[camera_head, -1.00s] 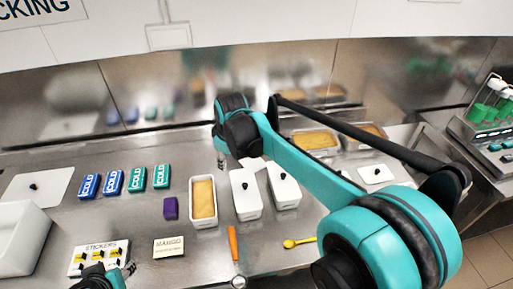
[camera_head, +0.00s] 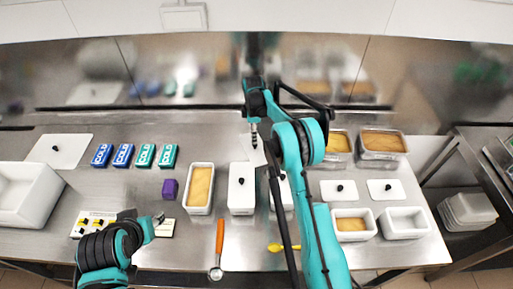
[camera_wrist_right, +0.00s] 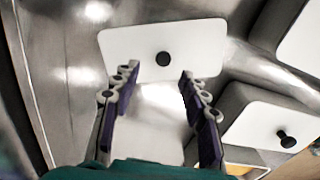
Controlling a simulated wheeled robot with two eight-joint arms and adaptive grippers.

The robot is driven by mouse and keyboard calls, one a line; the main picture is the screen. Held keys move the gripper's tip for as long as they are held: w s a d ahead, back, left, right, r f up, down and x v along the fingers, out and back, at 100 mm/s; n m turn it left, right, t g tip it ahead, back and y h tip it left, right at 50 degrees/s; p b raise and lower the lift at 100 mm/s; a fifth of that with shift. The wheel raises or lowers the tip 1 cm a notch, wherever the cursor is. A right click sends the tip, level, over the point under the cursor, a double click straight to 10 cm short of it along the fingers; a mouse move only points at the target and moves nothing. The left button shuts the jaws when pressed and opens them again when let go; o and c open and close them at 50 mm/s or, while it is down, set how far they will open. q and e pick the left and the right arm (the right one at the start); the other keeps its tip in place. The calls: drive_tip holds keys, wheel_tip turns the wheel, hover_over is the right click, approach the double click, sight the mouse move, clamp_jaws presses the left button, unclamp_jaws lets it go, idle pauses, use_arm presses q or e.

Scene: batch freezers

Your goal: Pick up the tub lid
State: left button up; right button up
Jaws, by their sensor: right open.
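A white tub lid with a black knob lies flat on the steel counter behind the covered tubs; in the right wrist view the lid (camera_wrist_right: 195,38) and its knob (camera_wrist_right: 163,58) show ahead of and between the fingertips. In the head view a part of this lid (camera_head: 258,154) shows beside my arm. My right gripper (camera_head: 254,142) points down over it, open and empty; its two fingers (camera_wrist_right: 157,78) show in the wrist view. My left gripper (camera_head: 158,219) is low at the left, above the counter front; its jaw opening is unclear.
A lidded tub (camera_head: 241,197) stands in front of the lid, with another partly behind my arm. An open filled tub (camera_head: 201,167) is to their left. Several cold packs (camera_head: 145,155), a purple block (camera_head: 170,190) and an orange-handled scoop (camera_head: 219,240) lie nearby. Another lid (camera_head: 70,148) lies far left.

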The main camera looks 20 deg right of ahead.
sight(255, 146)
drive_tip(key=f, duration=0.2)
drive_tip(key=f+b, duration=0.1)
drive_tip(key=f, duration=0.2)
drive_tip(key=shift+s+f, duration=0.2)
drive_tip(key=shift+f, duration=0.1)
drive_tip(key=shift+r, duration=0.1)
clamp_jaws()
